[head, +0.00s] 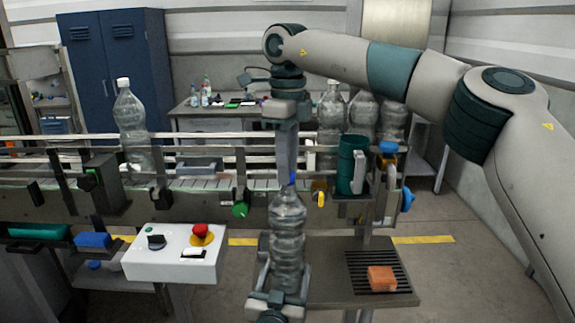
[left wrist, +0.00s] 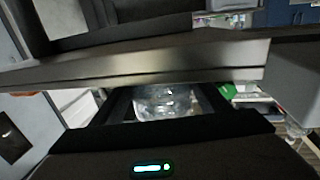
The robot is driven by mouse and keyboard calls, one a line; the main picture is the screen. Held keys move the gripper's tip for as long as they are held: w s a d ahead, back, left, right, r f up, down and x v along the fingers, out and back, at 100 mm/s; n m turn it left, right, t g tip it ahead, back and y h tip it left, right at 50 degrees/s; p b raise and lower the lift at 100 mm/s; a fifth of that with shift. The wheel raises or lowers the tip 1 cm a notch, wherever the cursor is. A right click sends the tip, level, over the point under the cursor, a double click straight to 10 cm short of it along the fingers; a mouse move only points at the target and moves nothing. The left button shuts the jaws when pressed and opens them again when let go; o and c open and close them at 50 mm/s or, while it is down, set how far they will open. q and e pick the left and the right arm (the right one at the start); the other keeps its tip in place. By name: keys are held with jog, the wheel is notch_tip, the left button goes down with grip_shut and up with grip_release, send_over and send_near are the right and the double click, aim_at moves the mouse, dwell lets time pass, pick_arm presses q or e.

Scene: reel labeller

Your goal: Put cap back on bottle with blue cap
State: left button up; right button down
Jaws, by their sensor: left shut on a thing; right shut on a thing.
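A clear plastic bottle (head: 287,235) stands upright in front of the conveyor, at the middle of the head view. My left gripper (head: 282,277) is shut around its lower part from the near side. The left wrist view shows clear plastic of the bottle (left wrist: 168,102) between dark gripper parts. My right gripper (head: 289,178) points straight down above the bottle's neck and is shut on the blue cap (head: 292,180). Only a sliver of the cap shows beside the fingers. The cap is at the bottle's mouth; I cannot tell whether it is seated on the thread.
A white-capped bottle (head: 131,120) stands on the conveyor (head: 215,185) at left; several more stand behind the right arm. A white control box (head: 172,262) with a red button is at left. An orange block (head: 381,279) lies on the slatted stand at right. A green cylinder (head: 351,165) is behind.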

jog(key=c, duration=1.4)
grip_release()
jog(key=shift+r, duration=0.15)
notch_tip(320, 180, up, 12)
pick_arm(q)
jog(key=o, duration=2.2)
jog(key=shift+c, duration=0.2)
pick_arm(e)
jog(key=shift+f, duration=0.2)
